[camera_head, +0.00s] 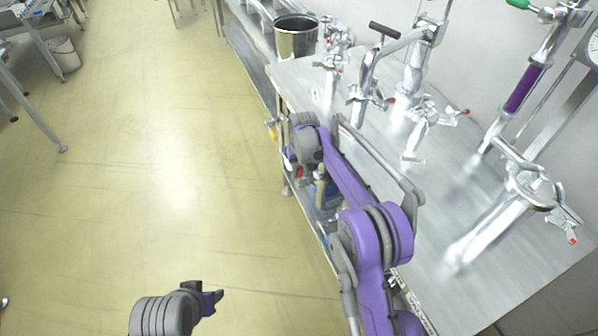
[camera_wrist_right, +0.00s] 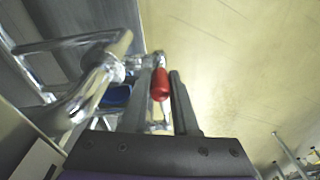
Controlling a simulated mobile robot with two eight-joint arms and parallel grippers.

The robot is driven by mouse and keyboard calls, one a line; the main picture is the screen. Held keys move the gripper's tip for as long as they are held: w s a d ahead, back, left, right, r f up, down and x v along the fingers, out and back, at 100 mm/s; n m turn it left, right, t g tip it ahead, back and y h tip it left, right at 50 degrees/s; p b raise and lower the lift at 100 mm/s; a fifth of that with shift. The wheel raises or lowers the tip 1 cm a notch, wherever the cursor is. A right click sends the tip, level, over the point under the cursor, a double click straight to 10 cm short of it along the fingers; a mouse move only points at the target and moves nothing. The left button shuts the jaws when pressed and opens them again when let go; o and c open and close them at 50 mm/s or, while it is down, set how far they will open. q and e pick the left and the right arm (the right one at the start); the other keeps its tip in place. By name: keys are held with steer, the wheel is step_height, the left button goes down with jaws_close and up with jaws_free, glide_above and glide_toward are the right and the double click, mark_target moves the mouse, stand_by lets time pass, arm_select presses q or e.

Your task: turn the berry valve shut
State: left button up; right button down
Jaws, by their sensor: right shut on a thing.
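A red valve handle (camera_wrist_right: 160,84) on a shiny metal pipe fitting (camera_wrist_right: 98,80) shows in the right wrist view; I take it for the berry valve's handle. My right gripper (camera_wrist_right: 163,88) is shut on this red handle, with one dark finger on each side of it. In the head view my right arm reaches to the table's left edge, and a small red spot (camera_head: 299,172) shows just below my wrist. My left gripper (camera_head: 211,299) is low in the head view, over the floor and away from the table; its jaw opening is unclear.
The metal table (camera_head: 462,190) carries several pipe fittings with small red handles. A black T-handle (camera_head: 384,29) and a purple-sleeved pipe (camera_head: 524,89) stand on it. A steel pot (camera_head: 296,38) is at the far end.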

steer(key=shift+s+d+f+t+y+b, duration=0.2)
steer(key=shift+s+f+t+y+b, duration=0.1)
steer(key=shift+s+t+b, duration=0.45)
steer(key=shift+s+d+f+t+y+b, duration=0.25)
steer(key=shift+s+t+b, duration=0.25)
steer(key=shift+t+b, duration=0.4)
steer(key=shift+s+d+f+t+y+b, duration=0.2)
steer(key=shift+s+t+y+b, duration=0.3)
steer(key=shift+t, duration=0.55)
steer(key=shift+s, duration=0.15)
steer(key=c, duration=0.7)
jaws_free()
steer(key=shift+r, duration=0.1)
steer(key=p+v, duration=0.1)
steer(key=v, duration=0.9)
steer(key=shift+s+r, duration=0.2)
steer(key=shift+s, duration=0.1)
